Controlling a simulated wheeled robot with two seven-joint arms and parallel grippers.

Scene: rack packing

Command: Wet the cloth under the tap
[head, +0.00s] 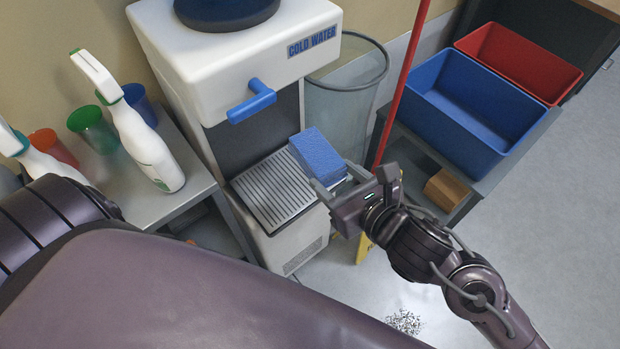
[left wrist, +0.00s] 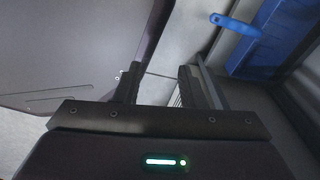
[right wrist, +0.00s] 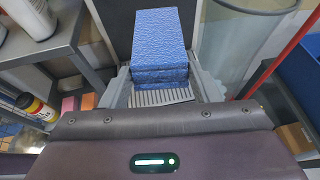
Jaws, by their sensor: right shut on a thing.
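The cloth looks like a thick blue folded block (head: 318,155). My right gripper (head: 336,182) is shut on it and holds it at the front right of the drip tray (head: 272,192). The right wrist view shows the cloth (right wrist: 160,35) between the two fingers, with the tray grille below it. The tap (head: 252,101) is a blue lever on the white water dispenser (head: 205,75), above and left of the cloth in the head view. No water shows. My left gripper (left wrist: 160,88) is open and empty; the head view shows only its arm.
A grey side table (head: 178,203) with spray bottles (head: 140,140) and cups (head: 92,128) stands left of the dispenser.

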